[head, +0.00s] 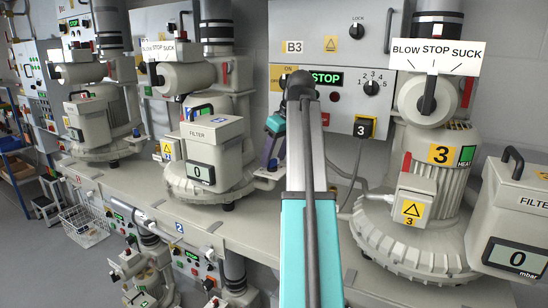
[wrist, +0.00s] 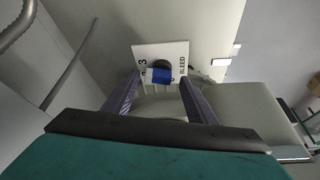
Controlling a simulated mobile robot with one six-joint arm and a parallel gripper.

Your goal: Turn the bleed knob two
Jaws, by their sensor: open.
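In the wrist view a white plate marked BLEED (wrist: 180,50) carries a dark round knob (wrist: 160,64) with a blue block on its near side. My gripper (wrist: 160,80) is open, its two purple fingers on either side of the knob's line, with a gap between them. I cannot tell whether the fingertips reach the knob. In the head view my gripper (head: 269,150) is beside the filter box (head: 212,128) of the middle blower, to its right.
The filter gauge (head: 201,173) reads 0. A control panel (head: 330,60) marked B3 stands behind my arm. Blower 3 (head: 425,215) is to the right on the same bench (head: 130,190). A grey hose or cable (wrist: 72,65) runs at left in the wrist view.

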